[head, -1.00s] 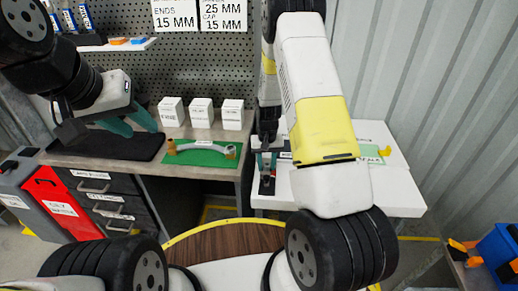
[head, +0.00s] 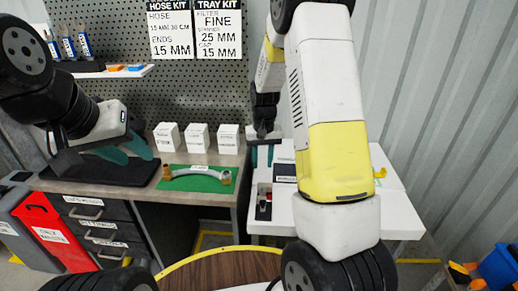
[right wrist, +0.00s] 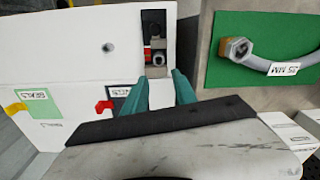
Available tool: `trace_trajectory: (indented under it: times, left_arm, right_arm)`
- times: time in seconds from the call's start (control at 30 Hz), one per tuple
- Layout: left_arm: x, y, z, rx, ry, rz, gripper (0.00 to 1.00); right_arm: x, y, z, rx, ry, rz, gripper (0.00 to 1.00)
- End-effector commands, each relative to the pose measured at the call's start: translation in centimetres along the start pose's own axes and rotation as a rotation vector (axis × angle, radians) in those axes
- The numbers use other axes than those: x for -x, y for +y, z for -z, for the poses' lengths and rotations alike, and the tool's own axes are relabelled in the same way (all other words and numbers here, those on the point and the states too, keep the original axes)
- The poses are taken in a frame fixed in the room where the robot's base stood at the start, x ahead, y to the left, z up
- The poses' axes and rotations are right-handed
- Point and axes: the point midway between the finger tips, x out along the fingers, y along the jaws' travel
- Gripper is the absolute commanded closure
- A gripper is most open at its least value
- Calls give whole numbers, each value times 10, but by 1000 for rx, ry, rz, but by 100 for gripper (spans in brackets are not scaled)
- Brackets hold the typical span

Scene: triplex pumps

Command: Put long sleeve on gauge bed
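A narrow black fixture (head: 263,205), which looks like the gauge, lies at the left edge of the white table. In the right wrist view the fixture (right wrist: 153,24) holds a red part and a small grey metal piece (right wrist: 159,59), possibly the long sleeve; it is too small to be sure. My right gripper (head: 262,156) hovers above and behind the fixture, its teal fingers apart with nothing between them; they also show in the right wrist view (right wrist: 159,76). My left gripper (head: 122,152) is open and empty over the black mat at the left bench.
A green mat (head: 178,184) with a curved hose (head: 200,172) lies on the bench, in front of white boxes (head: 197,137). The white table (head: 283,218) carries a black labelled slot (head: 285,172) and a red clip (right wrist: 104,106). My right arm hides much of the table.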

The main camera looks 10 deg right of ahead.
Motion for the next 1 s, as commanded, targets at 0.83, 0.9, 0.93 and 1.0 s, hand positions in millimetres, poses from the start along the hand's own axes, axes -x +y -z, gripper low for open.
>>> trace_trajectory:
  times: [0.83, 0.9, 0.93, 1.0]
  left_arm:
    - [0, 0, 0, 0, 0, 0, 64]
    - [0, 0, 0, 0, 0, 0, 64]
    - [0, 0, 0, 0, 0, 0, 64]
    - [0, 0, 0, 0, 0, 0, 64]
  right_arm:
    - [247, -5, -218, 123, 486, 196, 67]
    - [248, -4, -228, 130, 505, 194, 67]
    - [249, -4, -231, 133, 511, 193, 67]
    - [249, -4, -236, 136, 520, 192, 67]
